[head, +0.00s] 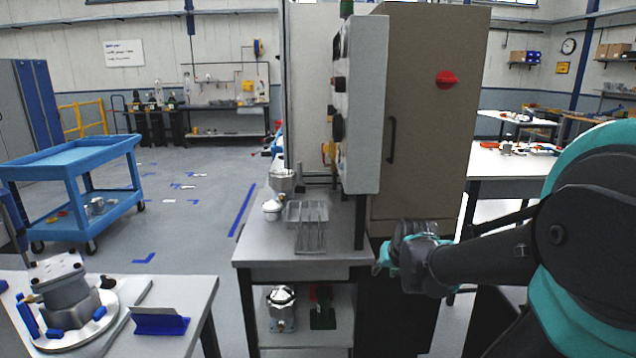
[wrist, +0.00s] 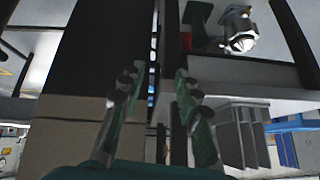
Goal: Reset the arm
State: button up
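My arm comes in from the right of the head view, with a teal and black shoulder close to the camera and a dark forearm. My gripper (head: 382,264) is at the end of the forearm, pointing left, in front of the tall brown cabinet and just right of the grey bench. In the wrist view my gripper (wrist: 155,82) has its green and dark fingers spread apart, with nothing held between them. The gap looks past the cabinet side and bench edge. Whether it touches the cabinet cannot be told.
The grey bench (head: 262,249) bears a tray (head: 307,212) and a metal housing (head: 282,182). Another housing (head: 281,301) is on its lower shelf; the wrist view shows it too (wrist: 240,40). The brown cabinet (head: 425,110) stands behind my gripper. A blue cart (head: 75,152) stands left.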

jog(key=s+f+g, duration=0.3)
jog(key=s+f, duration=0.6)
jog(key=s, duration=0.5)
jog(key=shift+s+d+f+n+h, duration=0.15)
jog(key=shift+s+f+n+h, duration=0.1)
jog(key=shift+n+h, duration=0.15)
jog(key=shift+r, duration=0.1)
jog(key=shift+c, duration=0.2)
